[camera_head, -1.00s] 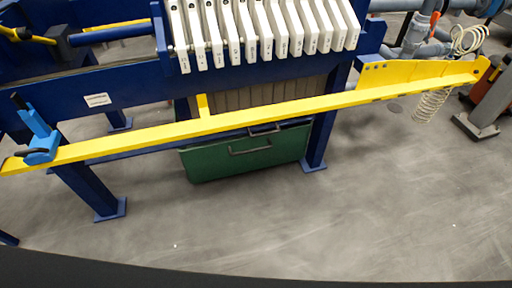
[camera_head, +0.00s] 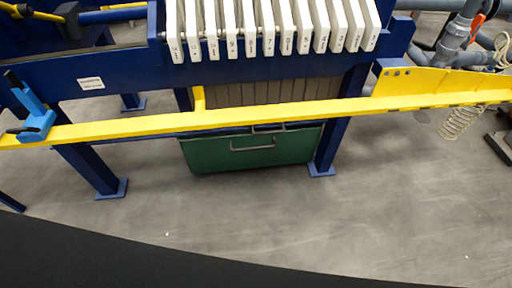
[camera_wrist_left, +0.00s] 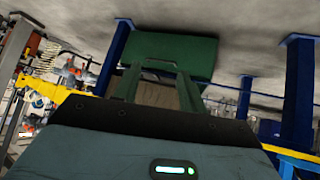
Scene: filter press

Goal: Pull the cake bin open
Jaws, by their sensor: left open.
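The green cake bin (camera_head: 215,155) stands on the floor under the filter press, behind the yellow bar (camera_head: 300,113). A grey bar handle (camera_head: 253,147) is on its front face, and its top rim is partly hidden by the bar. The bin (camera_wrist_left: 172,47) also shows in the left wrist view, at the top, with its handle (camera_wrist_left: 160,63) close to my fingertips in the picture. My left gripper (camera_wrist_left: 160,72) is open, its two fingers pointing toward the bin. I cannot tell whether it touches the handle. My right gripper is not in view.
The press's blue legs (camera_head: 328,145) stand right and left of the bin. White numbered plates (camera_head: 265,30) hang above. A blue clamp (camera_head: 37,122) sits on the yellow bar at left. The grey floor (camera_head: 270,215) before the bin is clear.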

